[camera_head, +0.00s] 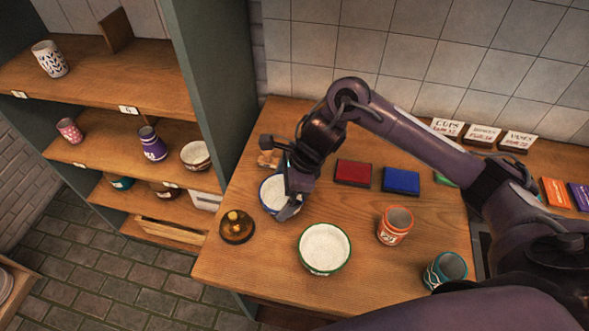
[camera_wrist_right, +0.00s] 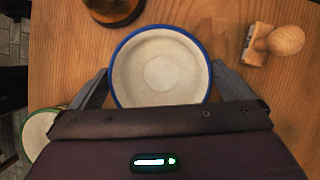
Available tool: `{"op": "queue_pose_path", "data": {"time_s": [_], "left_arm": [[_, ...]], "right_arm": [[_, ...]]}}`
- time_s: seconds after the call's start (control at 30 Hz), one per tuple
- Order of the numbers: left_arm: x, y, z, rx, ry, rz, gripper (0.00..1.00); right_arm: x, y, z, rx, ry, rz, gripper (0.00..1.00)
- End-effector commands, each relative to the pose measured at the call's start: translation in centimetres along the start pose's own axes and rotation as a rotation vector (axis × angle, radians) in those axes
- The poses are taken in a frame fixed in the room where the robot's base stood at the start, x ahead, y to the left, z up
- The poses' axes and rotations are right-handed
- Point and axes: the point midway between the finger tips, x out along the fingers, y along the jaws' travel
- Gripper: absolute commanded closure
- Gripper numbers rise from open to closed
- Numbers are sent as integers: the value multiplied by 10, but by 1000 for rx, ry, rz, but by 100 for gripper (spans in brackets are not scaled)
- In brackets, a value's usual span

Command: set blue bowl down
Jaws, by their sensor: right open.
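The blue bowl, white inside with a blue rim, stands upright on the wooden table in the head view (camera_head: 270,194). It also shows in the right wrist view (camera_wrist_right: 160,68), seen from above and empty. My right gripper (camera_head: 290,208) is over the bowl's right side in the head view and hides part of it. In the right wrist view its two fingers (camera_wrist_right: 160,88) are spread on either side of the bowl, with the jaws open. I cannot tell whether a finger touches the rim. My left gripper is in neither view.
A green-rimmed bowl (camera_head: 324,249), an orange cup (camera_head: 395,225) and a teal cup (camera_head: 444,270) stand nearby. A dark amber-topped object (camera_head: 237,227) is close to the blue bowl. A wooden stamp (camera_wrist_right: 272,44) lies behind it. Red (camera_head: 356,173) and blue (camera_head: 401,181) pads lie to the right.

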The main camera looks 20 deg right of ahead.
Motion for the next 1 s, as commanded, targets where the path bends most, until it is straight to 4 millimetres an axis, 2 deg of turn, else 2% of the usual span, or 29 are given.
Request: {"op": "queue_pose_path", "data": {"time_s": [0.03,0.2,0.4,0.6,1.0], "left_arm": [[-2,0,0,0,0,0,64],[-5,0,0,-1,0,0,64],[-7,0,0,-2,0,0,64],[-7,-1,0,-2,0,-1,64],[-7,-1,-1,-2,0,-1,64]], "right_arm": [[-15,-2,-1,-3,4,-8,0],[-53,-2,0,-3,3,-8,0],[-83,-1,0,-1,2,-4,0],[-94,0,0,1,1,1,0],[-94,0,0,1,1,1,0]]}}
